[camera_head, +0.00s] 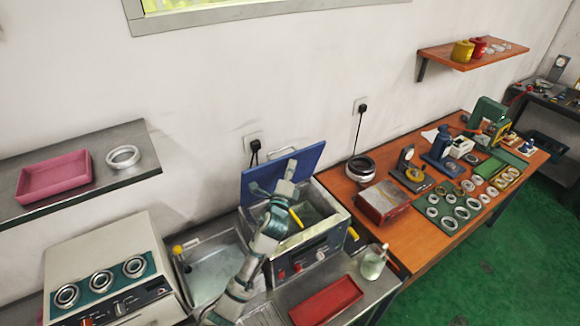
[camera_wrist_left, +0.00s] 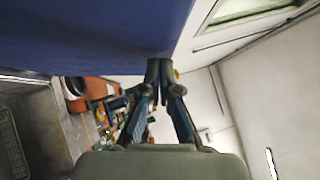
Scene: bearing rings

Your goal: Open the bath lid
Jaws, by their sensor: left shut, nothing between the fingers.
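The bath (camera_head: 318,255) is a grey metal box on the bench, with its open top showing the tank inside. Its blue lid (camera_head: 312,157) stands raised and tilted at the back edge, against the wall side. My left gripper (camera_head: 291,165) is in front of the lid, and its fingers are shut with nothing in them. In the left wrist view the blue lid (camera_wrist_left: 90,35) fills the upper part, and the shut fingertips (camera_wrist_left: 160,66) are at its lower edge; I cannot tell if they touch. My right gripper is not in view.
A grey sink (camera_head: 212,275) is left of the bath and a red tray (camera_head: 325,302) in front. A glass jar (camera_head: 373,262) stands at the bench corner. A wooden table (camera_head: 375,165) with a red box (camera_head: 383,202) and rings is on the right. A shelf (camera_head: 100,150) overhangs the left.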

